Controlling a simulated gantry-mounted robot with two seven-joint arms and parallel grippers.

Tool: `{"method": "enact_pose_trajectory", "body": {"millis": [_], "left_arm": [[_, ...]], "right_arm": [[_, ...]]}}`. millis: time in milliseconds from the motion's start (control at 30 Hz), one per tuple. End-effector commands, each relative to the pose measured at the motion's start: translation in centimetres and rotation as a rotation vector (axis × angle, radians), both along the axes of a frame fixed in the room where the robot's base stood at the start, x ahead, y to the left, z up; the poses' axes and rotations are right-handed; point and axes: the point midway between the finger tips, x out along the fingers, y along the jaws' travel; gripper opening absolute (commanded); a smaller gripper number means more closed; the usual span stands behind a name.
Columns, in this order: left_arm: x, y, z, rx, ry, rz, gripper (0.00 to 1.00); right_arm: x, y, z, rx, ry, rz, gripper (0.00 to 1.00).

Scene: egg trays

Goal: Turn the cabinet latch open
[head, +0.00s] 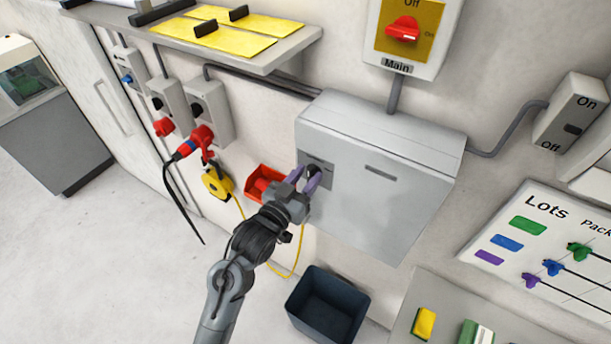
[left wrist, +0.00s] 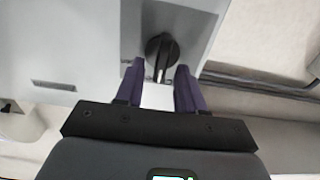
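The grey cabinet (head: 385,180) hangs on the wall in the middle of the head view. Its black latch knob is at the left side of its front, on a darker plate (head: 326,171). The left wrist view shows the latch (left wrist: 161,56) as a round black knob with a raised bar and a light mark. My left gripper (head: 304,181) is at the latch, its purple fingers open. In the left wrist view, its fingertips (left wrist: 159,70) lie either side of the bar's lower end, with gaps on both sides. My right gripper is not in view.
A red bin (head: 262,183) and a yellow cable reel (head: 216,183) hang left of the cabinet. A dark open bin (head: 327,306) stands below. A shelf (head: 290,50) juts out at upper left. A Main switch box (head: 412,35) is above.

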Motion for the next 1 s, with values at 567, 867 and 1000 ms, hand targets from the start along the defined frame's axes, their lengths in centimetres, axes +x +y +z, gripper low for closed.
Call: {"method": "enact_pose_trajectory", "body": {"millis": [567,867,1000], "left_arm": [[0.02,0.0,-0.06,0.001,0.001,0.0,0.0],[0.02,0.0,-0.09,0.023,-0.012,0.0,0.0],[-0.02,-0.07,-0.12,0.069,-0.04,-0.001,0.0]], "right_arm": [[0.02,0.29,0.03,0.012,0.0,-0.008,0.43],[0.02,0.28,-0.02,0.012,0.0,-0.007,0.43],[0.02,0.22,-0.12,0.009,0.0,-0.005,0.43]]}}
